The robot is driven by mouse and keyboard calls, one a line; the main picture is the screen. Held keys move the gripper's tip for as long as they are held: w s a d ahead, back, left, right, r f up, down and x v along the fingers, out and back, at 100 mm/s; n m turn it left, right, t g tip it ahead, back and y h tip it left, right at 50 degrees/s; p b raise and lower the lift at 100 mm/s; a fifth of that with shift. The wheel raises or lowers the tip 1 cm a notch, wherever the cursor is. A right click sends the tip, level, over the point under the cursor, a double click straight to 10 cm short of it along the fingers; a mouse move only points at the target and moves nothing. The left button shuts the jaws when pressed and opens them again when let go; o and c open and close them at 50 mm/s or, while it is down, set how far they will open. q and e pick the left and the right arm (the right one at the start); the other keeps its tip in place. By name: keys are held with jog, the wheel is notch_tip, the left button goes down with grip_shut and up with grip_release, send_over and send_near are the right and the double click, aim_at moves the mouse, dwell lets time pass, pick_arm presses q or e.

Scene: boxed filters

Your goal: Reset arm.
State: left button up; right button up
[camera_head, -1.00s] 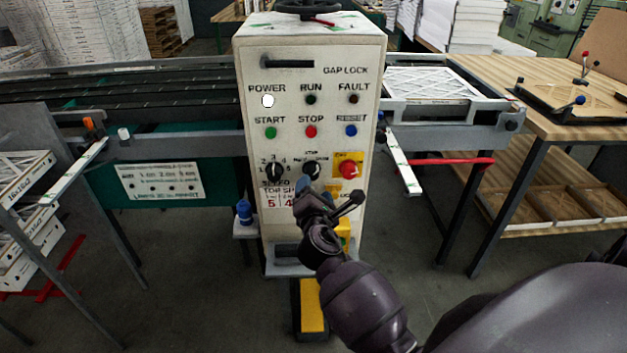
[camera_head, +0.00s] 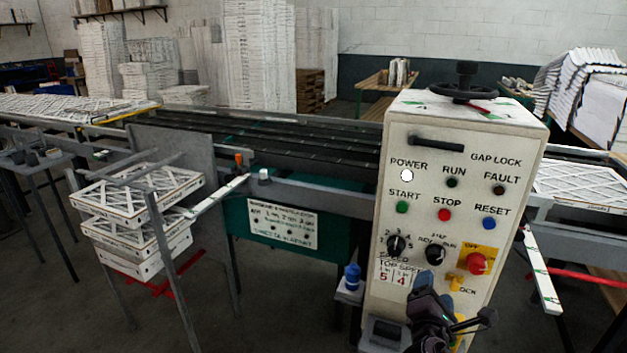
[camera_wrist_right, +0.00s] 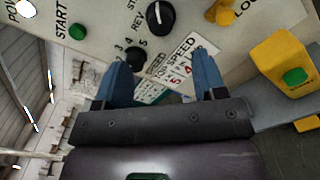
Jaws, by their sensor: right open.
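My right gripper (camera_head: 430,298) is in front of the lower part of the white control panel (camera_head: 425,228), below the dark selector knobs and beside the "TOP SPEED" label. In the right wrist view its two blue fingers (camera_wrist_right: 163,72) are spread apart with nothing between them. The panel's label (camera_wrist_right: 180,72) and the black knobs (camera_wrist_right: 160,17) lie beyond the fingertips. I cannot tell whether the fingers touch the panel. My right arm is mostly cut off at the bottom of the head view. My left gripper is not in view.
A red stop button (camera_head: 477,263) and a yellow part (camera_head: 455,283) are close to the right gripper. A yellow box with a green button (camera_wrist_right: 295,76) shows at the right wrist view's right. Filter stacks (camera_head: 137,195) and a conveyor (camera_head: 300,150) are to the left.

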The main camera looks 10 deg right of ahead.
jog(key=s+a+f+m+y, duration=0.2)
jog(key=a+f+m+y, duration=0.4)
jog(key=m, duration=0.7)
jog(key=s+f+m+g+y, duration=0.1)
jog(key=s+f+m, duration=0.2)
jog(key=s+f, duration=0.3)
jog(key=s+f+m+g+y, duration=0.2)
jog(key=s+f, duration=0.5)
jog(key=s, duration=0.5)
jog(key=shift+s+d+m+g, duration=0.2)
jog(key=shift+d+m+g, duration=0.15)
jog(key=shift+m, duration=0.35)
jog(key=shift+f, duration=0.1)
